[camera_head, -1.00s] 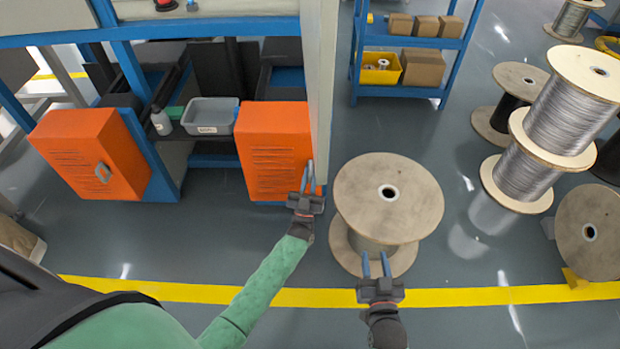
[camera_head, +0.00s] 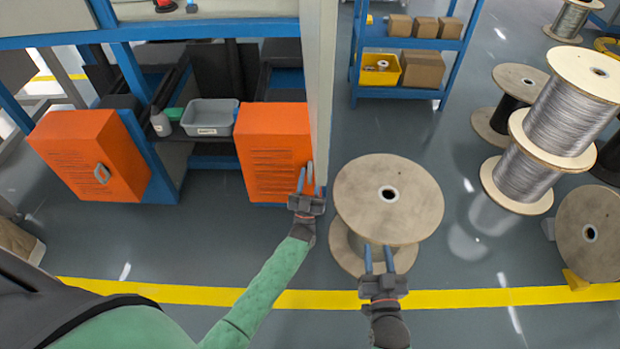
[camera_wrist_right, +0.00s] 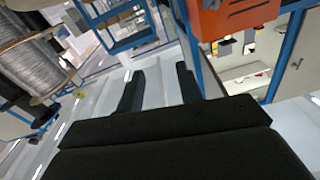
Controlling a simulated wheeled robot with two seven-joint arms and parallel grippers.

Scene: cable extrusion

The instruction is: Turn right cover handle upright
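The right orange cover (camera_head: 272,150), with slotted vents, stands under the blue-framed machine in the head view. My left gripper (camera_head: 307,178) is at its lower right edge, fingers pointing up in the picture. The cover's handle is not clearly visible; the gripper is over the area where its fingers meet the edge. Whether they hold anything is unclear. My right gripper (camera_head: 378,258) is open and empty, over the front edge of a wooden cable spool in the picture. Its spread fingers also show in the right wrist view (camera_wrist_right: 158,88).
The left orange cover (camera_head: 85,155) has a grey handle (camera_head: 102,173). A large wooden spool (camera_head: 400,205) stands right of my left gripper. A pale post (camera_head: 318,90) rises beside the right cover. More wire spools (camera_head: 545,125) stand at the right. Open floor lies between.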

